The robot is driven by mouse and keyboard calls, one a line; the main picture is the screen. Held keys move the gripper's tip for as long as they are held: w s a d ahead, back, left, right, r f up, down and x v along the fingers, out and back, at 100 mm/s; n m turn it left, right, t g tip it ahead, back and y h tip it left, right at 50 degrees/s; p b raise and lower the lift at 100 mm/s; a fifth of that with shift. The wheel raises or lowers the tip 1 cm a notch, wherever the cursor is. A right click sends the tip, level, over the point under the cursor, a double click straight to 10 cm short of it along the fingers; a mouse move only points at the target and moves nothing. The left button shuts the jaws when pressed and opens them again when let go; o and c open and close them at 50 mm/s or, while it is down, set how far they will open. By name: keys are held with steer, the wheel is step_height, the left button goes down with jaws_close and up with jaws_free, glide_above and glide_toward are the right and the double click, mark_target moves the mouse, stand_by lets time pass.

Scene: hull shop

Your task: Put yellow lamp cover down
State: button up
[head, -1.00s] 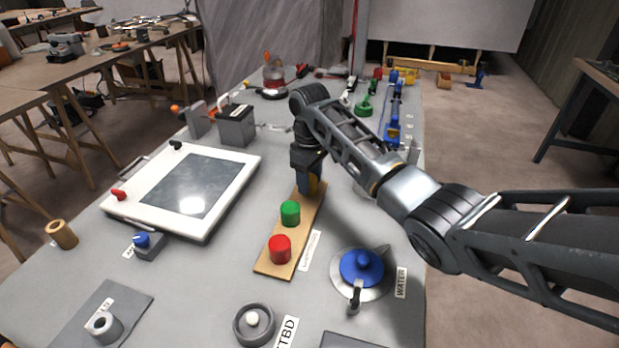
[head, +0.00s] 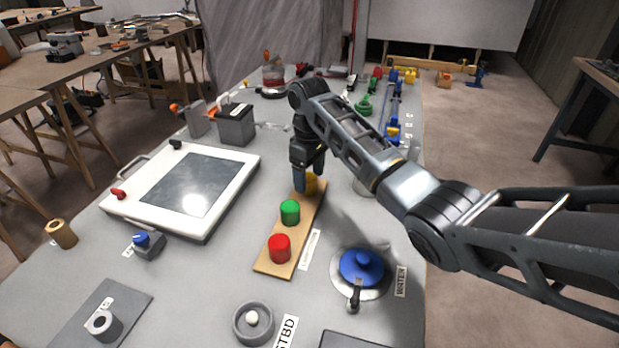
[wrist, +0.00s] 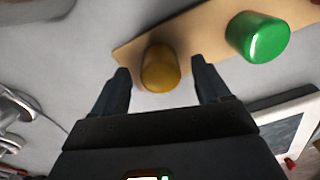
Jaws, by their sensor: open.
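The yellow lamp cover (wrist: 160,68) stands upright at one end of the wooden board (wrist: 205,38), seen from above in the wrist view. In the head view the yellow cover (head: 312,184) is partly hidden by my gripper (head: 306,188). The board (head: 275,262) also carries a green cover (head: 290,212) and a red cover (head: 280,248) in a row. In the wrist view my gripper (wrist: 160,85) is open, with a finger on either side of the yellow cover and gaps between. The green cover (wrist: 258,37) shows at upper right there.
A white framed panel (head: 232,200) lies left of the board. A blue-handled valve (head: 361,268) and a grey ring (head: 254,324) stand near the front. A grey box (head: 236,126) stands behind. Bare bench lies between the panel and board.

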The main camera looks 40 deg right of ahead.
mark_target(309, 177)
step_height(309, 177, up, 11)
steer(key=p, duration=0.2)
